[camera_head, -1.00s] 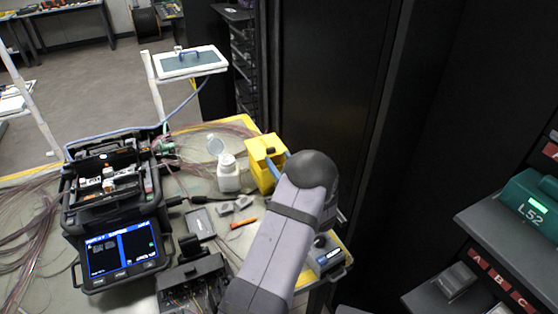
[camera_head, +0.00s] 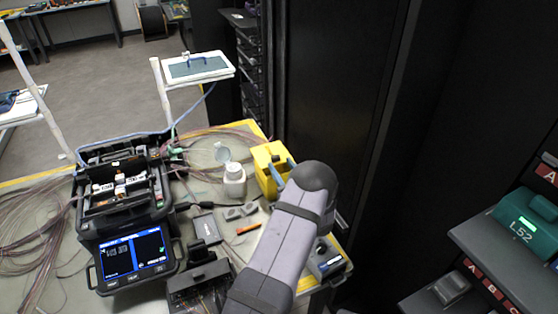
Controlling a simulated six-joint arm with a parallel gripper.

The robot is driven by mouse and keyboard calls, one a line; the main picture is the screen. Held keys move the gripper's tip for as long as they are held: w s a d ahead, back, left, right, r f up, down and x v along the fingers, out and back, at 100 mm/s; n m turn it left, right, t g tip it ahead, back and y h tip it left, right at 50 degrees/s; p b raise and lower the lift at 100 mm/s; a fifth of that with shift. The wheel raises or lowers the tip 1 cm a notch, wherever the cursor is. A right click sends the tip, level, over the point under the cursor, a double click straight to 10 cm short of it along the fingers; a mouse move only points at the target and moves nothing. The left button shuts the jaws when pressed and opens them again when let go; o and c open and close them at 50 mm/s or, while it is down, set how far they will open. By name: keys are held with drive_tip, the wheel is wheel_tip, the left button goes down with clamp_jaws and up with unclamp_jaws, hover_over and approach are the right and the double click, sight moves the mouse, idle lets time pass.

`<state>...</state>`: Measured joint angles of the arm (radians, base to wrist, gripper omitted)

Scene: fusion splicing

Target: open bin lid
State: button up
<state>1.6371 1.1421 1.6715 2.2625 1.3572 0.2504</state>
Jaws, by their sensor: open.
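The yellow bin (camera_head: 262,154) stands near the far right edge of the workbench, with a small dark part on its top. I cannot tell the lid apart from the body clearly. My gripper (camera_head: 282,168) is at the bin's right side, its blue-grey fingers showing apart against the yellow. It is open and seems to hold nothing. I cannot tell whether the fingers touch the bin. My wrist and arm hide the bin's lower right part.
A white bottle (camera_head: 235,181) with its cap open stands just left of the bin. The fusion splicer (camera_head: 122,195) with a lit screen is further left. Small grey parts and an orange tool (camera_head: 248,228) lie in front. A dark cabinet (camera_head: 335,100) rises behind.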

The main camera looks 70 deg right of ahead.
sight(277, 159)
drive_tip(key=shift+x, duration=1.4)
clamp_jaws()
drive_tip(key=shift+w+d+f+b, duration=0.15)
drive_tip(key=shift+w+d+b, duration=0.15)
drive_tip(key=shift+d, duration=0.05)
drive_tip(key=b+x, duration=0.2)
drive_tip(key=x, duration=0.1)
drive_tip(key=shift+w+f+b, duration=0.1)
drive_tip(key=shift+b, duration=0.25)
drive_tip(key=shift+w+d+r, duration=0.2)
drive_tip(key=shift+d, duration=0.1)
unclamp_jaws()
